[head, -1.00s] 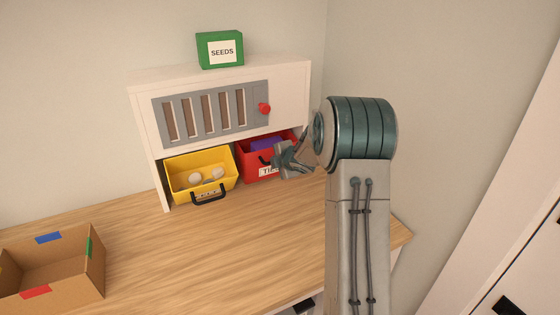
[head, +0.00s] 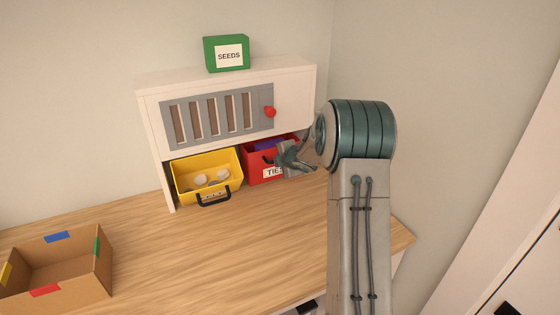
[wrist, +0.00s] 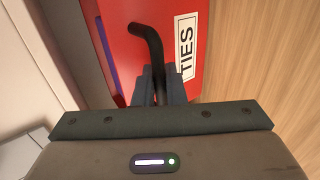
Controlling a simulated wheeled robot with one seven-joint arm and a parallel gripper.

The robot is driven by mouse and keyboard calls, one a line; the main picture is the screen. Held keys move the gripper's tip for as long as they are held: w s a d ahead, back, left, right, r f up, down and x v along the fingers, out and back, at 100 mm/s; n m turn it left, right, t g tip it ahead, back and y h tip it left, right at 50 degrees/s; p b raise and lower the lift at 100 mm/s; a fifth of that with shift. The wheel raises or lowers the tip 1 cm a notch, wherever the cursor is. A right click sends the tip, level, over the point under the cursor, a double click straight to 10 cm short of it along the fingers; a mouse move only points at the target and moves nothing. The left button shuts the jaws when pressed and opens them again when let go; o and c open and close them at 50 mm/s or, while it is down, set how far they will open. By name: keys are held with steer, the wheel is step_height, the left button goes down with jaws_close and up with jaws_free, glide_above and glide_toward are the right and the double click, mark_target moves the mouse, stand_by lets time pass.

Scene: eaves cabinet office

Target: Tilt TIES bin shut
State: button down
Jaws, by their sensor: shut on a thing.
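The red TIES bin (head: 257,172) sits in the lower right opening of the white cabinet, tilted out, with something purple inside. In the wrist view its red front (wrist: 185,75) carries the white TIES label and a black handle (wrist: 147,42). My gripper (head: 288,157) is at the bin's front right, and in the wrist view its fingers (wrist: 159,88) are shut on the handle. My gripper hides part of the bin's right side in the head view.
A yellow bin (head: 205,178) with pale round things hangs tilted out to the left. The white cabinet (head: 295,95) has a grey slatted panel with a red knob (head: 270,112). A green SEEDS box (head: 226,54) stands on top. An open cardboard box (head: 60,270) is at the desk's left.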

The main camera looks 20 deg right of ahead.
steer(key=c, duration=1.8)
jaws_free()
steer(key=shift+w+d, duration=0.1)
steer(key=shift+c, duration=0.2)
steer(key=shift+r, duration=0.15)
steer(key=p+v, duration=0.1)
steer(key=v, duration=1.2)
steer(key=shift+s+r, duration=0.15)
steer(key=shift+s, duration=0.2)
steer(key=s+a+r+m+g+h, duration=0.1)
steer(key=s+r+m+h, duration=0.2)
steer(key=s+m, duration=0.35)
steer(key=s+a+r+m+g+h, duration=0.2)
steer(key=s+r+m, duration=0.1)
steer(key=s+m, duration=0.3)
steer(key=s+a+f+m+g+y, duration=0.1)
steer(key=s+a, duration=0.4)
steer(key=s, duration=0.5)
steer(key=s+a+f+m+g+y, duration=0.2)
steer(key=s+a+m, duration=0.3)
steer(key=s, duration=0.5)
steer(key=shift+a+f+m+g+y, duration=0.3)
steer(key=shift+f+m+g, duration=0.1)
steer(key=shift+g, duration=0.5)
